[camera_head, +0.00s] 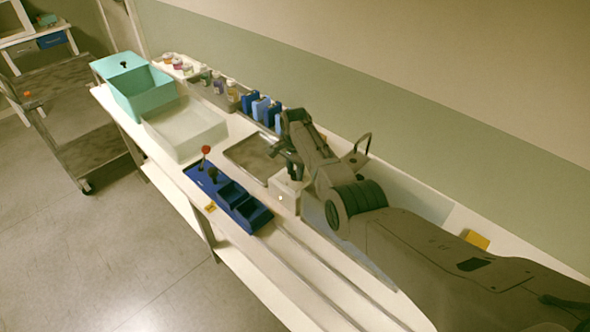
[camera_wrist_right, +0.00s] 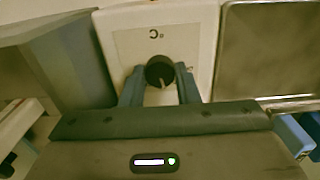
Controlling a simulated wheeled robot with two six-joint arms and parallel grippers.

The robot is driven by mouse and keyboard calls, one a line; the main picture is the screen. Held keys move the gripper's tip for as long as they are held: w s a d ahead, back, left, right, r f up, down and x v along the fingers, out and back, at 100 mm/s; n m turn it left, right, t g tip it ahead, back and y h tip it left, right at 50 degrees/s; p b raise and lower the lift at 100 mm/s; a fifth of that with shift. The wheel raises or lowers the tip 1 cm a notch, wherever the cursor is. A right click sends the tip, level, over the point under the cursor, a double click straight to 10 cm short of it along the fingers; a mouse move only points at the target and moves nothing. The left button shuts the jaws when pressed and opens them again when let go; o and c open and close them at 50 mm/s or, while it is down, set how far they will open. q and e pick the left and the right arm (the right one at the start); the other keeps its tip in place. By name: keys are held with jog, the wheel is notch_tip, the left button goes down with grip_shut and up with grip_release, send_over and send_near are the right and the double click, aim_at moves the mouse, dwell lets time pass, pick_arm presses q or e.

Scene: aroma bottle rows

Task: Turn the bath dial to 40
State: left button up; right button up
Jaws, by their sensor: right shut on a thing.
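The bath dial (camera_wrist_right: 160,72) is a black round knob on a white box face (camera_wrist_right: 190,28) marked "°C". A pale pointer line on the knob points toward the lower edge of the right wrist view. My right gripper (camera_wrist_right: 160,88) is shut on the dial, with a blue finger on each side of it. In the head view my right gripper (camera_head: 288,165) is over the white box (camera_head: 286,196), and the arm hides the dial. The scale numbers are too small or covered to read. My left gripper is not in view.
A metal plate (camera_head: 252,157) lies next to the white box. A blue tray (camera_head: 226,199) with a red-knobbed stick is in front. Blue bottles (camera_head: 261,109) stand along the back. A white bin (camera_head: 185,130) and a teal box (camera_head: 140,92) are farther left.

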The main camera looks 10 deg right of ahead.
aim_at(295, 173)
jog(key=shift+r+m, duration=0.1)
jog(key=shift+m, duration=1)
jog(key=o, duration=1)
jog(key=shift+c, duration=0.2)
notch_tip(295, 173, up, 11)
jog(key=b, duration=0.2)
jog(key=shift+d, duration=0.1)
jog(key=shift+f, duration=0.2)
